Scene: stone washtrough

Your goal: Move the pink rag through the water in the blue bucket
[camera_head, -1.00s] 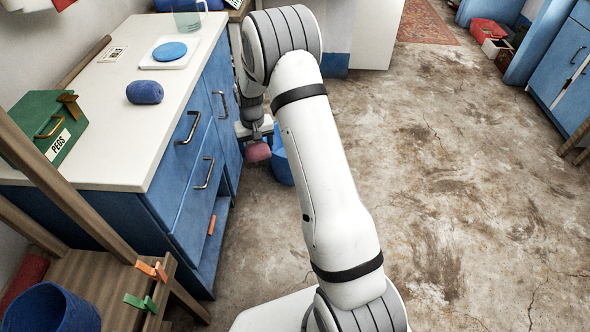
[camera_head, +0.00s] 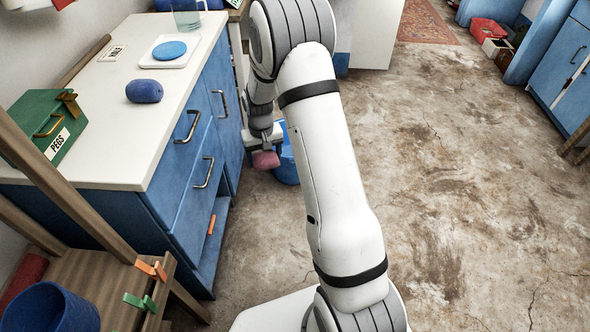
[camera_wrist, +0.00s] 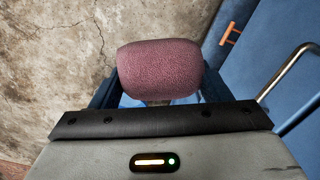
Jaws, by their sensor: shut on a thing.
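The pink rag (camera_head: 266,160) is a rolled, rough-textured bundle held at the end of my gripper (camera_head: 265,148). In the wrist view the rag (camera_wrist: 160,68) looks dull mauve and fills the space ahead of the gripper (camera_wrist: 160,98). My gripper is shut on it. The blue bucket (camera_head: 288,168) stands on the floor beside the blue cabinet, partly hidden behind my arm. In the head view the rag overlaps the bucket's left side; I cannot tell whether it is over the opening. No water shows in either view.
The blue cabinet (camera_head: 180,190) with metal handles stands close on the left. Its white top (camera_head: 115,120) carries a dark blue roll (camera_head: 145,91), a green pegs box (camera_head: 45,120) and a white tray (camera_head: 195,60). The floor (camera_head: 460,190) to the right is clear.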

